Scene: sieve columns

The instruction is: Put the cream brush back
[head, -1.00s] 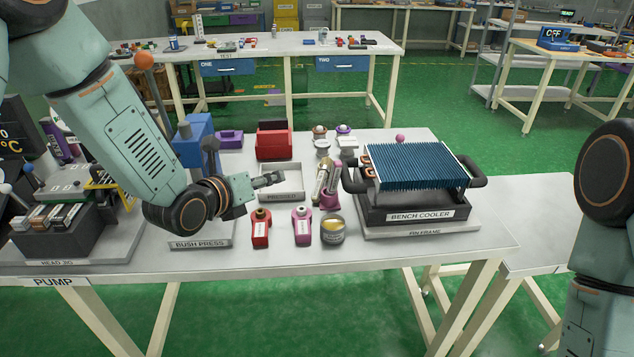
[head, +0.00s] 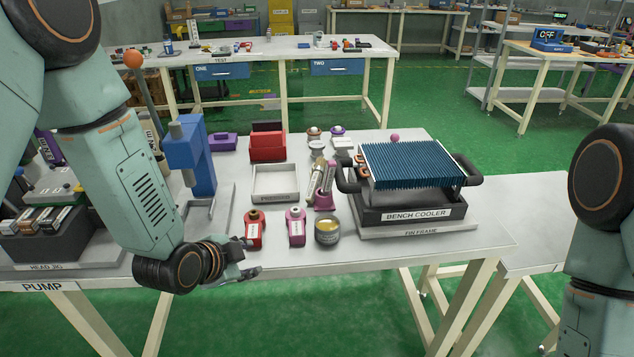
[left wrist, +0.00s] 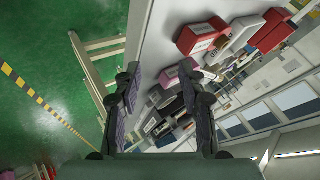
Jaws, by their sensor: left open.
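A slim cream-coloured piece (head: 317,174), which may be the cream brush, stands tilted by a magenta holder (head: 325,201) beside a pinkish slim piece (head: 329,176). I cannot tell whether the cream piece is in the holder or only beside it. My left gripper (head: 247,271) is at the table's front edge, in front of the red bottle and well apart from the holder. In the left wrist view, the left gripper (left wrist: 163,88) has its two fingers apart with nothing between them. My right gripper is out of view; only part of that arm shows.
A red bottle (head: 254,230), a pink bottle (head: 296,227) and a round tin (head: 327,232) stand near the front edge. A shallow tray (head: 275,196) lies behind them. The bench cooler (head: 415,210) stands right, the blue press (head: 190,160) left.

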